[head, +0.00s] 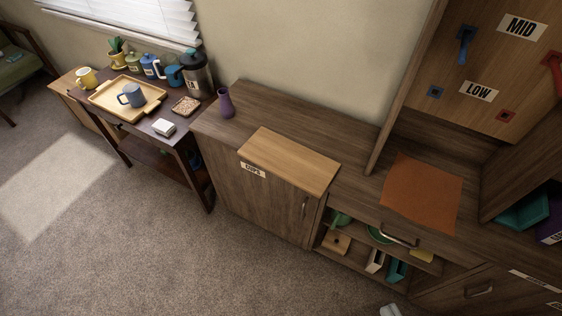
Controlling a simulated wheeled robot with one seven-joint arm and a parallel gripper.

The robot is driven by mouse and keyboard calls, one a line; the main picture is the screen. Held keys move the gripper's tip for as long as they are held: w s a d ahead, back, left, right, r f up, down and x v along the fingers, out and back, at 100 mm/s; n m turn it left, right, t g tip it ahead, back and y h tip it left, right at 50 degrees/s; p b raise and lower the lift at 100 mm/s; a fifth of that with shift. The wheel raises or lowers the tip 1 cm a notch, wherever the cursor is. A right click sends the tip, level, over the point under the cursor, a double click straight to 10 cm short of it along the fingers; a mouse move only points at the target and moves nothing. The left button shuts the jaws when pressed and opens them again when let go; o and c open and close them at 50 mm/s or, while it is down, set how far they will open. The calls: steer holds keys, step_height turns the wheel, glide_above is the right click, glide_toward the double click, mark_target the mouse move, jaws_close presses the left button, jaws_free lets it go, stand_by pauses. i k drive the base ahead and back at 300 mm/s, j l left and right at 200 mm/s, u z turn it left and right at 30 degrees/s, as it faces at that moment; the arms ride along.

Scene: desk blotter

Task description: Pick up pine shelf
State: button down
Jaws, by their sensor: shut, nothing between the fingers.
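A light pine board (292,160), which looks like the pine shelf, lies flat on the dark wooden cabinet top (260,99). Its long front edge runs along the front of the cabinet, above a door with a label that seems to read CUPS (252,170). Nothing lies on the board, and nothing touches it from above. My gripper cannot be made out; only a small pale shape, perhaps part of my arm, shows at the bottom edge of the head view.
A purple vase (226,102) stands left of the board. An orange-brown mat (422,191) lies to its right. The upright panel has MID (522,27) and LOW (478,91) labels with blue and red fittings. A side table holds a tray (105,90) and mugs. Carpet in front is clear.

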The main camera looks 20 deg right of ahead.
mark_target(311, 171)
steer(key=i+j+z, duration=0.3)
steer(key=j, duration=0.8)
steer(key=i+j+z, duration=0.2)
steer(key=j+z, duration=0.15)
steer(key=j, duration=0.8)
steer(key=j+z, duration=0.3)
steer(key=j, duration=0.9)
